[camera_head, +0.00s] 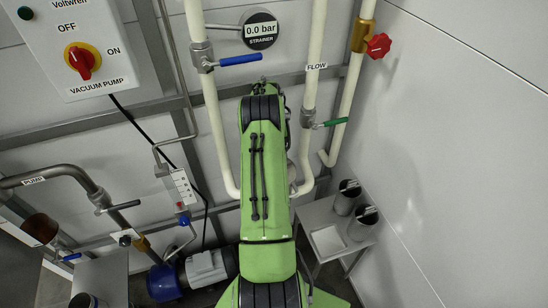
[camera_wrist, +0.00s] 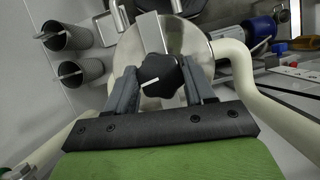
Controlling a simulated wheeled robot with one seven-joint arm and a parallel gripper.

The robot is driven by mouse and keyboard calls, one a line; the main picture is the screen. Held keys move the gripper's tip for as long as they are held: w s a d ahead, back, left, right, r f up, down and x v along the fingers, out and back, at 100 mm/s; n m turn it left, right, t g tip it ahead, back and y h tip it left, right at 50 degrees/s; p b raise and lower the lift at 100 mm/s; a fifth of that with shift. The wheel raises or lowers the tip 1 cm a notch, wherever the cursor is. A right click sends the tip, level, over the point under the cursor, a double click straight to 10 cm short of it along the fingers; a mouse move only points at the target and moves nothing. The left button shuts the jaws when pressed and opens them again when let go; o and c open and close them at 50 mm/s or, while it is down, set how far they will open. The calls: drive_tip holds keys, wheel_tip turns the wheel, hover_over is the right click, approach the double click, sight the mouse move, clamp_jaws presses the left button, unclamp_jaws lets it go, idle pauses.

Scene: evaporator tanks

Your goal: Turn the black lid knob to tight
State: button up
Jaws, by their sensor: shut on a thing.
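The black lid knob (camera_wrist: 160,76) is a lobed knob with a white pointer line, on a round steel lid (camera_wrist: 197,45) in the wrist view. The pointer line aims to the lower left of that picture. A light mark lies on the lid above the knob. My gripper (camera_wrist: 163,82) has its two grey fingers on the left and right sides of the knob and is shut on it. In the head view my green arm hides the knob, the lid and the gripper.
White pipes run beside the lid, with a blue-handled valve (camera_head: 238,60), a green-handled valve (camera_head: 333,122) and a red valve knob (camera_head: 378,45). A small table (camera_head: 323,222) with two steel cups stands to the right. A pump (camera_head: 190,273) stands low at left.

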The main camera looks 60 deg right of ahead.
drive_tip(key=m, duration=0.2)
drive_tip(key=m+t, duration=0.1)
drive_tip(key=m, duration=0.1)
drive_tip(key=shift+s+d+m+t+y, duration=0.1)
drive_tip(key=shift+m+t+y, duration=0.2)
drive_tip(key=shift+m, duration=0.1)
drive_tip(key=m+t+b, duration=0.1)
drive_tip(key=m+t, duration=0.1)
drive_tip(key=m, duration=0.3)
drive_tip(key=shift+s+b, duration=0.1)
drive_tip(key=shift+b, duration=0.3)
drive_tip(key=m+t+b, duration=0.1)
drive_tip(key=m, duration=0.3)
drive_tip(key=shift+m+t+b, duration=0.35)
drive_tip(key=shift+m+t, duration=0.05)
drive_tip(key=m+h, duration=0.1)
drive_tip(key=m, duration=0.1)
drive_tip(key=m+t+h+b, duration=0.1)
drive_tip(key=m, duration=0.2)
drive_tip(key=shift+s, duration=0.1)
drive_tip(key=o, duration=1)
drive_tip(key=shift+o, duration=0.2)
